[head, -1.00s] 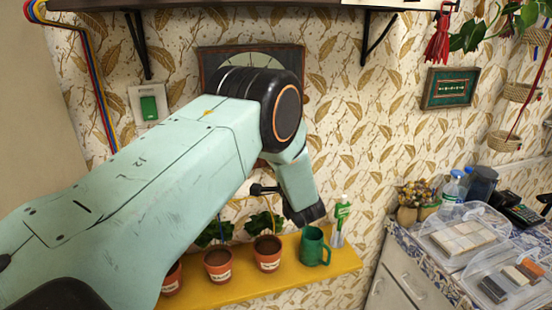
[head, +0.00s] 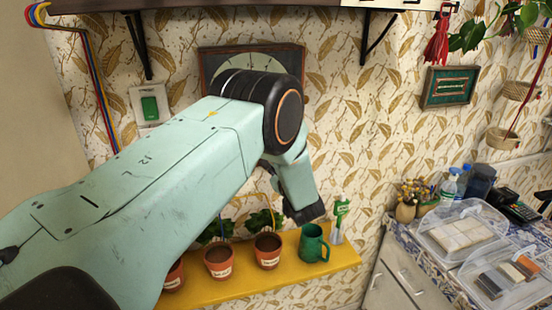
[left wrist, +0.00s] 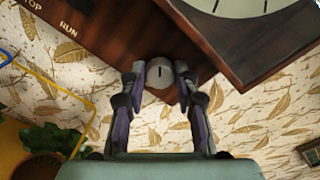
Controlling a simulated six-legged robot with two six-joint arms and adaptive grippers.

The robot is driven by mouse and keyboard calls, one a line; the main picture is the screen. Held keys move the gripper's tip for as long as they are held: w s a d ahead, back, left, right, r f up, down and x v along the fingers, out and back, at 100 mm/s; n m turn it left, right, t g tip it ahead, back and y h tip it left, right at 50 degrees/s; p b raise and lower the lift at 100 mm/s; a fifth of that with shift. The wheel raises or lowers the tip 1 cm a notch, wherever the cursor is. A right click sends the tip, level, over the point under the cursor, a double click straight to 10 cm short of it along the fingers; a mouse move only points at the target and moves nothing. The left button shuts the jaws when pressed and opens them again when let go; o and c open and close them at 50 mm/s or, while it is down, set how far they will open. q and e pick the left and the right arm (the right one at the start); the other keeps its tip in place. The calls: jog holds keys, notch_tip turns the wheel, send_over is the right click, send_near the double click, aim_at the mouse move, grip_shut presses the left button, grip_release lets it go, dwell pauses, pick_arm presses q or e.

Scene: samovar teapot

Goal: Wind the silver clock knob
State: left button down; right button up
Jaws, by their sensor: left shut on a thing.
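My left fingers and the knob are hidden behind that arm in the head view. My right gripper is in neither view.
A green switch (head: 149,108) is on the wall left of the clock. A counter with clear boxes (head: 462,228) stands at the right.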

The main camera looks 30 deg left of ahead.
pick_arm(q)
jog(key=shift+s+f+m, duration=0.1)
jog(key=shift+f+m, duration=0.1)
jog(key=shift+m, duration=0.8)
jog(key=c, duration=1.4)
grip_release()
jog(key=shift+c, duration=0.2)
jog(key=o, duration=0.4)
jog(key=shift+r, duration=0.2)
jog(key=shift+o, duration=0.2)
jog(key=v, duration=1.2)
